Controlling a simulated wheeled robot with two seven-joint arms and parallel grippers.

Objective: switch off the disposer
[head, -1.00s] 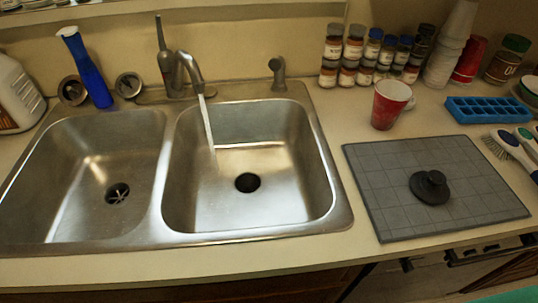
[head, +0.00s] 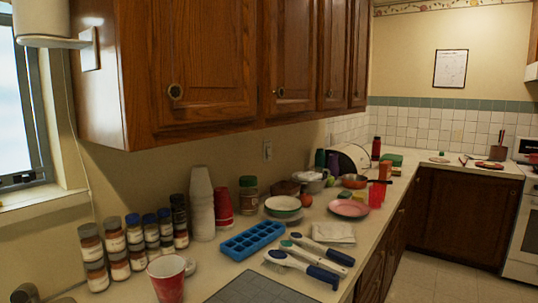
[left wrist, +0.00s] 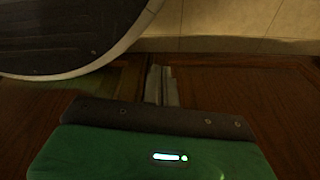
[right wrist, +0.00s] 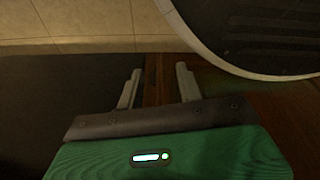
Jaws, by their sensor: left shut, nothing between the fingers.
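My left gripper (left wrist: 162,86) is shut and empty in the left wrist view, in front of brown wooden panels. My right gripper (right wrist: 158,88) is open in the right wrist view, its two fingers apart with nothing between them. Neither gripper shows in the head view.
Spice jars (head: 124,245), a red cup (head: 167,280), stacked white cups (head: 202,205), a blue ice tray (head: 251,241) and brushes (head: 318,250) crowd the counter. A grey mat (head: 262,288) lies in front. Upper cabinets (head: 230,60) overhang the counter. Floor (head: 440,275) is open at right.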

